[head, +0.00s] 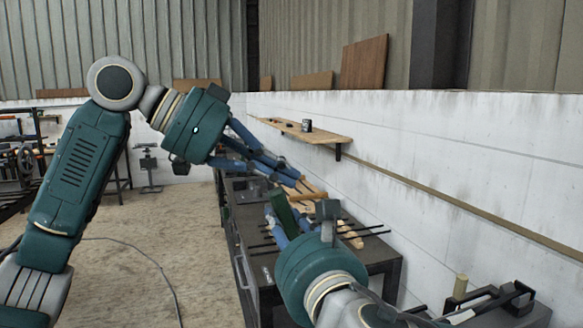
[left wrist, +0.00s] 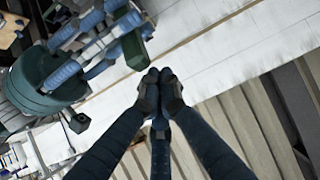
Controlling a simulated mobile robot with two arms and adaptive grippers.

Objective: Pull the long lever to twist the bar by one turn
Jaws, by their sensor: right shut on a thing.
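My left gripper (head: 291,173) reaches in over the far part of the dark workbench. In the left wrist view its dark fingertips (left wrist: 159,86) meet with nothing visible between them. My right gripper (head: 277,217) is lower and nearer, shut on a dark green bar-shaped piece (head: 284,208), which also shows in the left wrist view (left wrist: 135,50). I cannot tell whether this piece is the lever. An orange-brown stick (head: 307,196) lies just beyond it. The bar to be twisted cannot be made out clearly; the grippers hide part of the bench top.
The dark workbench (head: 375,252) stands along the white wall (head: 480,165), with thin black rods (head: 366,233) across its top. A wooden shelf (head: 318,132) is on the wall. A black-handled item (head: 510,297) stands at lower right. The floor at left is mostly open, with a cable (head: 160,262).

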